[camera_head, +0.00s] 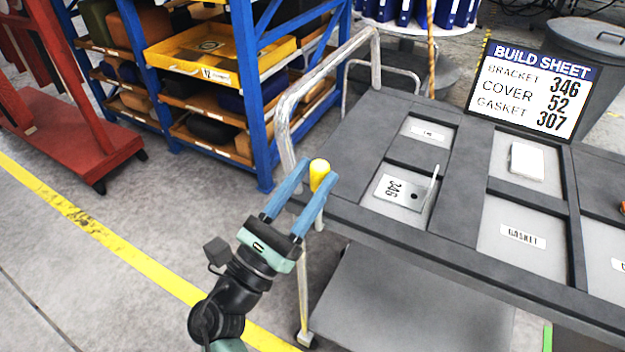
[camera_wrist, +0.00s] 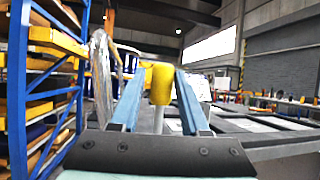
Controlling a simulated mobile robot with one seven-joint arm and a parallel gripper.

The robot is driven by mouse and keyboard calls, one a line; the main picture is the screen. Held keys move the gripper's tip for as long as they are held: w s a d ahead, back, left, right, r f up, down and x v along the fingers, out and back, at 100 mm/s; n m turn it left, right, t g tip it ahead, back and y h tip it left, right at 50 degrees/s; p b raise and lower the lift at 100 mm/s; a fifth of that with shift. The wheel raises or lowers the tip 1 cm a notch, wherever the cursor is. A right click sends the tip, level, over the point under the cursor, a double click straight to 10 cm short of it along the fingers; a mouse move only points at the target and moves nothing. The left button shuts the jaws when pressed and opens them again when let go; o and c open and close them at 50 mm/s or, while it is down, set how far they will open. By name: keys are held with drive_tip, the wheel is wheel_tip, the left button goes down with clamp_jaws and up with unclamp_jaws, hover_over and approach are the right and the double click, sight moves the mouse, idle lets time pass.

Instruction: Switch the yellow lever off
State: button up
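The yellow lever (camera_head: 319,172) is a rounded yellow knob on a pale, roughly upright rod at the left end of the grey cart. In the wrist view the yellow knob (camera_wrist: 161,84) stands in front of me, with its light rod below it. My gripper (camera_head: 316,176) has two blue fingers, spread apart, with the knob between or just past their tips. In the wrist view the gripper (camera_wrist: 160,86) shows a narrow gap on either side of the knob, so it does not look clamped. The lever's base is hidden.
The cart's metal handle rail (camera_head: 290,110) rises close behind the lever. The grey cart top (camera_head: 350,215) has recessed bays, one holding a bracket plate (camera_head: 400,192) marked 346. A build sheet (camera_head: 530,90) stands at the back. A blue shelf rack (camera_head: 250,90) is behind left.

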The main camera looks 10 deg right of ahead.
drive_tip(key=shift+o, duration=1.1)
drive_tip(key=shift+g, duration=0.3)
drive_tip(key=shift+s, duration=0.1)
drive_tip(key=v, duration=1.3)
drive_tip(key=shift+b, duration=0.4)
drive_tip(key=shift+d, duration=0.1)
